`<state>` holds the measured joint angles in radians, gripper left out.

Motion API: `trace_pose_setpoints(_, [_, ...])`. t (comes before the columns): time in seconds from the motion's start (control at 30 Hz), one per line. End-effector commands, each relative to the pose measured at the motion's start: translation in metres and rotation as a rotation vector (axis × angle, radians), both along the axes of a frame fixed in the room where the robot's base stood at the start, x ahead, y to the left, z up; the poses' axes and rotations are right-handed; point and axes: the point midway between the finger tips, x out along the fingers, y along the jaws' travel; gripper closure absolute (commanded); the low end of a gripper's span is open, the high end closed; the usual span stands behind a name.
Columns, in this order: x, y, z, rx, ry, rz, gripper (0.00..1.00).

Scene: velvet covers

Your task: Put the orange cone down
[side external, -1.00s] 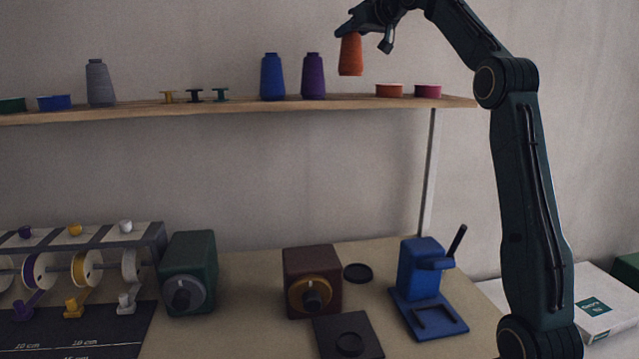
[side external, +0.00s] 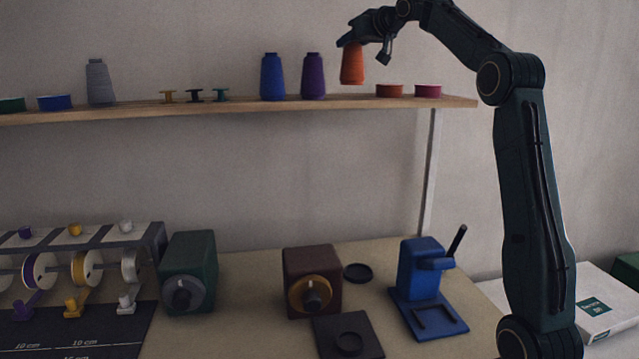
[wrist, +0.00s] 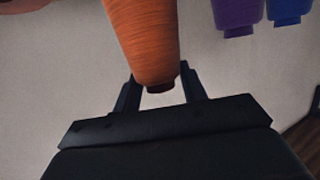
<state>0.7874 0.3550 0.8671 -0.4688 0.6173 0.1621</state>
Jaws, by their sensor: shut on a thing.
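The orange cone (side external: 352,64) is a thread cone held upright by its narrow top. My gripper (side external: 352,42) is shut on it from above. In the side view the cone's base appears a little above or in front of the shelf level, between the purple cone and the orange-brown spool; its exact gap to the shelf cannot be told. In the wrist view the orange cone (wrist: 145,35) sits between my fingers (wrist: 160,88), its wide end cut off by the frame edge. The wooden shelf (side external: 240,106) runs along the wall.
On the shelf stand a purple cone (side external: 313,76), a blue cone (side external: 272,77), a grey cone (side external: 99,82), several small bobbins (side external: 194,96), an orange-brown spool (side external: 389,91) and a pink spool (side external: 428,91). Below, the bench (side external: 245,275) holds winding devices and a blue press (side external: 422,270).

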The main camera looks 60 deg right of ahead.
Motion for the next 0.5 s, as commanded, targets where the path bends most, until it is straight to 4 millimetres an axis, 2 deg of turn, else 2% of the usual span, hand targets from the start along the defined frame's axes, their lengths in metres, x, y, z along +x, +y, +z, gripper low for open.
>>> trace_pose_setpoints(0.3, [0.000, 0.000, -0.023, 0.000, 0.001, 0.000, 0.99])
trace_pose_setpoints(0.5, [-0.001, 0.000, -0.030, -0.002, 0.000, -0.001, 0.99])
